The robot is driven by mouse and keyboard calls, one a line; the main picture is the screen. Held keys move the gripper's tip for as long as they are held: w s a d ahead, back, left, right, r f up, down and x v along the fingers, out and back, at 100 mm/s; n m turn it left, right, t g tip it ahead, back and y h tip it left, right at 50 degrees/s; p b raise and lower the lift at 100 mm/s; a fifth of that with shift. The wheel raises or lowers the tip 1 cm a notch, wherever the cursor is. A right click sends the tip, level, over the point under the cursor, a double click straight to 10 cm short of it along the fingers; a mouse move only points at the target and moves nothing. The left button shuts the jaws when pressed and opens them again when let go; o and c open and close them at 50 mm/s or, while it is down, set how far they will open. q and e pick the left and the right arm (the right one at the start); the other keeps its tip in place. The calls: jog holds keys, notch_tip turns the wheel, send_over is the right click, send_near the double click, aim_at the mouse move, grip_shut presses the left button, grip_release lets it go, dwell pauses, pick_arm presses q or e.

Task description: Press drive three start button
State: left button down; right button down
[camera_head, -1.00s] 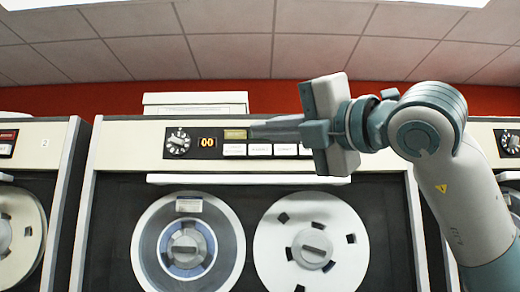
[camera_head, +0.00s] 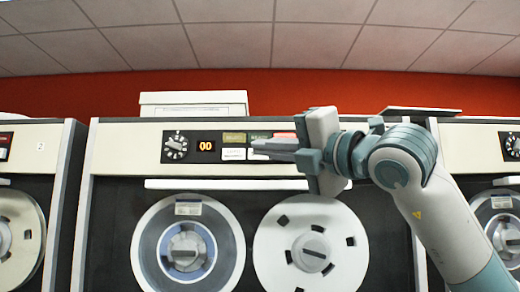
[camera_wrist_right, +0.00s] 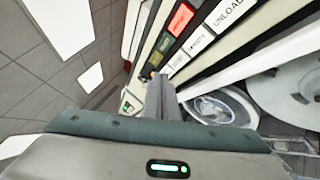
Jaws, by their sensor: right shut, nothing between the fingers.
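The middle tape drive's control panel (camera_head: 210,163) carries a row of coloured buttons: an olive one (camera_head: 234,138), a green one (camera_head: 259,134) and a red one partly behind my right gripper. The wrist view also shows the green button (camera_wrist_right: 165,43) and the red button (camera_wrist_right: 180,18). I cannot read which is labelled start. My right gripper (camera_head: 268,149) is shut and empty, its tips pointing left in front of the lower row of white buttons. In the wrist view the shut fingers (camera_wrist_right: 158,95) point toward the panel; contact cannot be told. My left gripper is not in view.
A dial (camera_head: 176,146) and a "00" display (camera_head: 206,146) sit left of the buttons. Two tape reels (camera_head: 227,240) (camera_head: 345,268) are below. The left drive (camera_head: 50,165) is marked 2; another drive (camera_head: 480,150) stands right. A white box (camera_head: 194,104) is on top.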

jog(key=shift+w, duration=1)
dwell(1.0)
jog(key=shift+w+f, duration=0.1)
dwell(0.3)
jog(key=shift+w+a, duration=0.1)
jog(key=shift+w, duration=0.2)
